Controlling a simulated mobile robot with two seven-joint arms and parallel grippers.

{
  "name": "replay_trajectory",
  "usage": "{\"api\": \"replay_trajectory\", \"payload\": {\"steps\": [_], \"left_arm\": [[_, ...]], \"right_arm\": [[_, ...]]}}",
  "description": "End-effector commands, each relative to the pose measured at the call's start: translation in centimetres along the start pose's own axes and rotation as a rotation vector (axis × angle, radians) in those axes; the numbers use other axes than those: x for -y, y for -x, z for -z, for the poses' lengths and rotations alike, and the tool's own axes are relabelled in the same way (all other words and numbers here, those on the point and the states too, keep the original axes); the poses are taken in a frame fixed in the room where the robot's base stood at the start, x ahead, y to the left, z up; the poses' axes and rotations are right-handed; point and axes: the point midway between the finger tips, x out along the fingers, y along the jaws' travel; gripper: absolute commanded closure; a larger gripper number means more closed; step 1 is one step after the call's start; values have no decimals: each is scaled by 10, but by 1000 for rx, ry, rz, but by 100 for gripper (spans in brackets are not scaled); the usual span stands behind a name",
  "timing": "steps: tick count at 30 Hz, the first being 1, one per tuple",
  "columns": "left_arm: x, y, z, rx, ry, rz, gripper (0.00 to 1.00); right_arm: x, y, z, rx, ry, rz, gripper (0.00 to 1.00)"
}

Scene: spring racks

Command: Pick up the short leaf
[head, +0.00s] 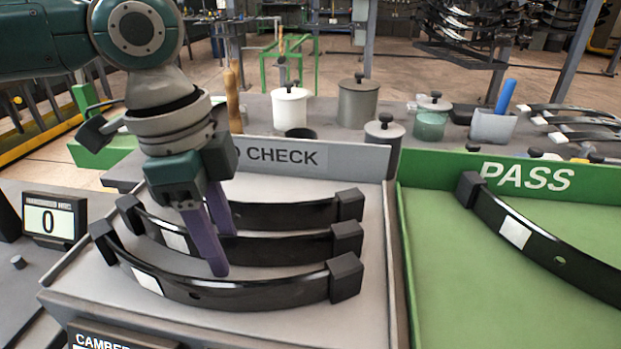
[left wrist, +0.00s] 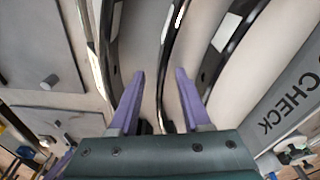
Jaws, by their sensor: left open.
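Three dark curved leaves with block ends and pale labels lie side by side in the grey check tray (head: 75,290): a front leaf (head: 245,293), a middle leaf (head: 285,249) and a back leaf (head: 285,215). I cannot tell surely which one is the short leaf. My left gripper (head: 221,252) is open above the tray, its purple fingers on either side of the middle leaf. In the left wrist view the middle leaf (left wrist: 167,55) runs between the open fingertips (left wrist: 160,73). My right gripper is not in view.
The green PASS tray (head: 450,290) stands to the right with another leaf (head: 545,245) in it. A display reading 0 (head: 50,221) is at the left. Behind the check sign (head: 290,157) stand lidded pots, including a white one (head: 289,107).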

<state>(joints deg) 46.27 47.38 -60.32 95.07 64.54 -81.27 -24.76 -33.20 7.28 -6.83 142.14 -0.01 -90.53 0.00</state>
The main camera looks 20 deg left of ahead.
Motion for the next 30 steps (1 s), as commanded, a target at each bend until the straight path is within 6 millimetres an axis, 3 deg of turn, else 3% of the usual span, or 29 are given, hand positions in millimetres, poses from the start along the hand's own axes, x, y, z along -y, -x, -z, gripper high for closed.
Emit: {"api": "replay_trajectory", "payload": {"steps": [7,20,30], "left_arm": [[0,-2,0,0,0,1,52],[0,-2,0,-1,0,1,100],[0,-2,0,-1,0,1,100]], "right_arm": [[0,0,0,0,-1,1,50],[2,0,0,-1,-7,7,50],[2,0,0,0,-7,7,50]]}}
